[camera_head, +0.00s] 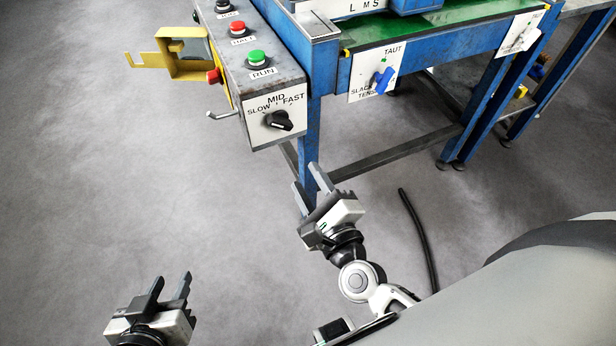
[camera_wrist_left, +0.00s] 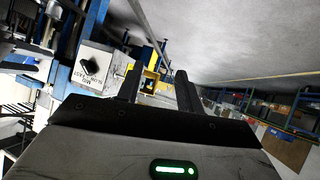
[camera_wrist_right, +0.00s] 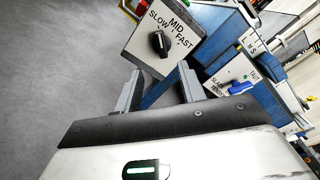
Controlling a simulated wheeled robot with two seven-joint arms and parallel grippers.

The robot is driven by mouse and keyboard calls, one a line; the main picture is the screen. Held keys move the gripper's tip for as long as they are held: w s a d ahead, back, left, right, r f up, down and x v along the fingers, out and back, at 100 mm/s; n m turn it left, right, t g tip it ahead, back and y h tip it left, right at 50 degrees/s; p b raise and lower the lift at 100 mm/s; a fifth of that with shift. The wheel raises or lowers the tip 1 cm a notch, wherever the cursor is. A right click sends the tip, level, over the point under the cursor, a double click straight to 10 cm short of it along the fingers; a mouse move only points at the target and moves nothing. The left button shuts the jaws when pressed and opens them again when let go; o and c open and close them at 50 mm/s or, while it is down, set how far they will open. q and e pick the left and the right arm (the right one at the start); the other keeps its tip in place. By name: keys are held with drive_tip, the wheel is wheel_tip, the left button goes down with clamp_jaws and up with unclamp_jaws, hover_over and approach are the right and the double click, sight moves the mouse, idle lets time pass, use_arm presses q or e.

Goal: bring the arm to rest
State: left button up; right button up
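My left gripper (camera_head: 170,288) is at the lower left of the head view, over bare floor, with its two fingers apart and nothing between them. Its fingers also show apart in the left wrist view (camera_wrist_left: 158,88). My right gripper (camera_head: 308,180) is near the middle of the head view, in front of a blue machine leg. Its fingers are apart and empty, as in the right wrist view (camera_wrist_right: 160,88). The control box (camera_head: 262,88) carries a green RUN button (camera_head: 257,58), a red HALT button (camera_head: 238,28) and a black speed knob (camera_head: 280,121). The knob also shows in the right wrist view (camera_wrist_right: 160,44).
A blue conveyor frame (camera_head: 440,48) with a green belt (camera_head: 470,20) stands at the top right. A blue tension knob (camera_head: 382,79) is on its side. A yellow bracket (camera_head: 180,55) juts left from the control box. The left floor is clear.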

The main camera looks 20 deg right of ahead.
drive_tip(key=s+f+n+g+y, duration=0.1)
drive_tip(key=s+f+n+g, duration=0.1)
drive_tip(key=n, duration=1.1)
drive_tip(key=s+f+n+g+y+p, duration=0.1)
drive_tip(key=s+n+g, duration=0.4)
drive_tip(key=n, duration=0.9)
drive_tip(key=shift+s+a+f+n+y, duration=0.3)
drive_tip(key=shift+s+a+f+y, duration=0.05)
drive_tip(key=shift+a+y, duration=0.1)
